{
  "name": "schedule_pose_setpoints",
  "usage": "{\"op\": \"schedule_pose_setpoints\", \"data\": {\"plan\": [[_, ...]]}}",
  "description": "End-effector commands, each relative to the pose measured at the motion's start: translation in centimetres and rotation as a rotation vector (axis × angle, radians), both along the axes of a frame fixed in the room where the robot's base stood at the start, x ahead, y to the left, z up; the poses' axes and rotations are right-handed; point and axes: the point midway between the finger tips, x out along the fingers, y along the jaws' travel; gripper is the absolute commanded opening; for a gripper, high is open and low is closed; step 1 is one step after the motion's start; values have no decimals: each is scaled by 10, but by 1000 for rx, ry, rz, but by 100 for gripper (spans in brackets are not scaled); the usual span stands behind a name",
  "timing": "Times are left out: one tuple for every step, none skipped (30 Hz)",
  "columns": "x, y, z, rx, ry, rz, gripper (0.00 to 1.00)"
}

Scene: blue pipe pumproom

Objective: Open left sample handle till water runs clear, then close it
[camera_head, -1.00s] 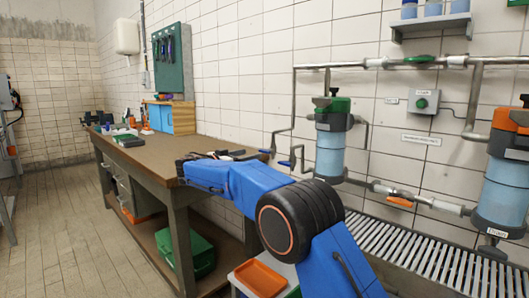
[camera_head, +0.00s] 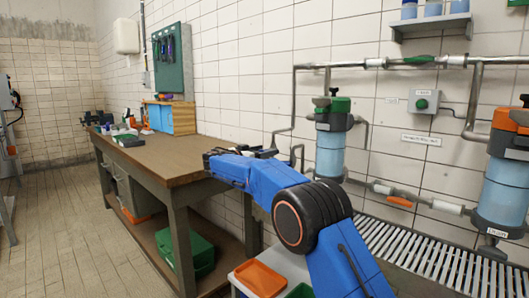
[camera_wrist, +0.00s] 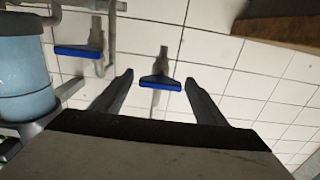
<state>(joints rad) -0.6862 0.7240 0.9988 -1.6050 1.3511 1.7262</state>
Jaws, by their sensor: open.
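Two blue sample handles show in the wrist view, which is turned over, with the filter on its left. The left sample handle (camera_wrist: 160,83) is the one nearer the workbench and stands between my fingertips, with no contact visible. The other blue handle (camera_wrist: 78,51) sits outside the fingers, towards the filter. My gripper (camera_wrist: 158,78) is open and empty; its two dark fingers reach towards the tiled wall. In the head view my gripper (camera_head: 268,152) is in front of the sample pipes (camera_head: 292,125) and hides both handles. No running water is visible.
A wooden workbench (camera_head: 165,158) stands left of my arm. The filter with the green top (camera_head: 330,145) is just right of the gripper. A slatted metal grate (camera_head: 420,250) runs below the pipes. An orange tray (camera_head: 261,278) is low in front.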

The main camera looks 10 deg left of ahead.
Motion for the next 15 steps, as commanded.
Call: {"op": "schedule_pose_setpoints", "data": {"plan": [[0, 0, 0, 0, 0, 0, 63], [0, 0, 0, 0, 0, 0, 56], [0, 0, 0, 0, 0, 0, 46], [0, 0, 0, 0, 0, 0, 39], [0, 0, 0, 0, 0, 0, 32], [0, 0, 0, 0, 0, 0, 24], [0, 0, 0, 0, 0, 0, 24], [0, 0, 0, 0, 0, 0, 24], [0, 0, 0, 0, 0, 0, 24], [0, 0, 0, -1, 1, 0, 24], [0, 0, 0, -2, 1, 0, 24], [0, 0, 0, -5, 4, 0, 24], [0, 0, 0, -8, 6, 0, 24], [0, 0, 0, -12, 9, 0, 24], [0, 0, 0, -18, 14, 0, 24]]}}
